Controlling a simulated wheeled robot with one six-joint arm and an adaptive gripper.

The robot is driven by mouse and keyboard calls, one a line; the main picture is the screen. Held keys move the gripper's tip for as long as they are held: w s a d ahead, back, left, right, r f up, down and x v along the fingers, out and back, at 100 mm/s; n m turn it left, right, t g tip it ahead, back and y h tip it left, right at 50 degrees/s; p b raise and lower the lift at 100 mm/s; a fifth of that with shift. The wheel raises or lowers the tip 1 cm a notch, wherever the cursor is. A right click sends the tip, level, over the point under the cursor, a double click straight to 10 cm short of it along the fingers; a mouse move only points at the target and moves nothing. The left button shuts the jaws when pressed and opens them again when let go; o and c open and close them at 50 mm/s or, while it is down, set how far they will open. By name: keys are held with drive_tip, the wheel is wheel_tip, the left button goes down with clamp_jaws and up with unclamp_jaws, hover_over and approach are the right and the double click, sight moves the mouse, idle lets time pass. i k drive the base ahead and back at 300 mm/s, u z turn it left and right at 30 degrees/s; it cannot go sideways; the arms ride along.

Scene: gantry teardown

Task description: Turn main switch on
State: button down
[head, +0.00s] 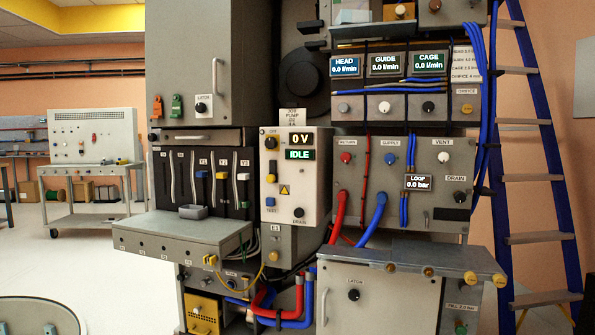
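No label that I can read says main switch. My gripper is not in view.
A grey shelf (180,234) juts out left of the panel, and a grey cabinet (375,295) juts out at lower right. Red hoses (339,205) and blue hoses (375,217) hang right of the panel. A blue ladder (545,150) stands at right. Open floor (95,265) lies at left.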

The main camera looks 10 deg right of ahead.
sight(270, 143)
drive_tip(key=k, duration=0.5)
drive_tip(key=z, duration=0.35)
drive_tip(key=i, duration=1.65)
drive_tip(key=u, duration=0.8)
